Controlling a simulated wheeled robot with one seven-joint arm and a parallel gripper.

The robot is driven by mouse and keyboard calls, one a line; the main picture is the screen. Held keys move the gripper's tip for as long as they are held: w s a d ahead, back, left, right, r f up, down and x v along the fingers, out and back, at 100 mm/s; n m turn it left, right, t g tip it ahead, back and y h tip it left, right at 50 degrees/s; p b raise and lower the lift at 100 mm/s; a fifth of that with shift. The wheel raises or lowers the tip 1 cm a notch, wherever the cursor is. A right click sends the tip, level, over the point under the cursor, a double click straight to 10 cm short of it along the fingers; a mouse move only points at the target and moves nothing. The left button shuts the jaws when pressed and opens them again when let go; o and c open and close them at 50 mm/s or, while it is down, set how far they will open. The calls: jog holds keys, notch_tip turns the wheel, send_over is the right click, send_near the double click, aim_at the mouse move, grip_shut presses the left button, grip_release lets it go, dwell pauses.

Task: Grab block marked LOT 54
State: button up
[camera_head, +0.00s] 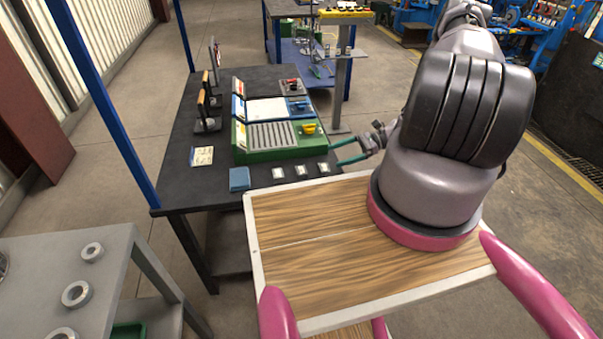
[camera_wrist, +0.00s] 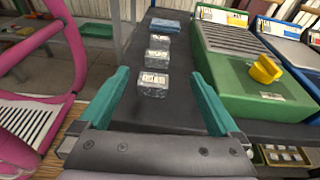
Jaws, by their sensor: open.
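Three small grey metal blocks with white labels stand in a row on the dark table (camera_head: 215,190): the left one (camera_head: 278,172), the middle one (camera_head: 301,170) and the right one (camera_head: 323,168). The lettering is too small to read, so I cannot tell which is LOT 54. My gripper (camera_head: 337,153) has teal fingers, is open and empty, and is at the table's right edge beside the right block. In the wrist view, the nearest block (camera_wrist: 154,86) shows between the open fingers, ahead of my gripper (camera_wrist: 160,75), with the other blocks (camera_wrist: 158,58) (camera_wrist: 161,41) behind it.
A green unit with a yellow knob (camera_head: 308,128) stands close behind the blocks; it is at right in the wrist view (camera_wrist: 240,90). A folded blue cloth (camera_head: 239,179) lies left of the row. A grey bench with metal rings (camera_head: 76,294) is at lower left.

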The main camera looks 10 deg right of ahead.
aim_at(308, 169)
jog(key=shift+s+a+f+m+t, duration=0.15)
jog(key=shift+s+a+f, duration=0.05)
jog(key=shift+f, duration=0.35)
jog(key=shift+s+a+f+m+t, duration=0.15)
jog(key=shift+s+f, duration=0.05)
jog(key=shift+f, duration=0.3)
jog(key=x, duration=1)
jog(key=shift+a+r, duration=0.2)
jog(key=shift+a, duration=0.15)
jog(key=shift+y, duration=0.3)
grip_shut()
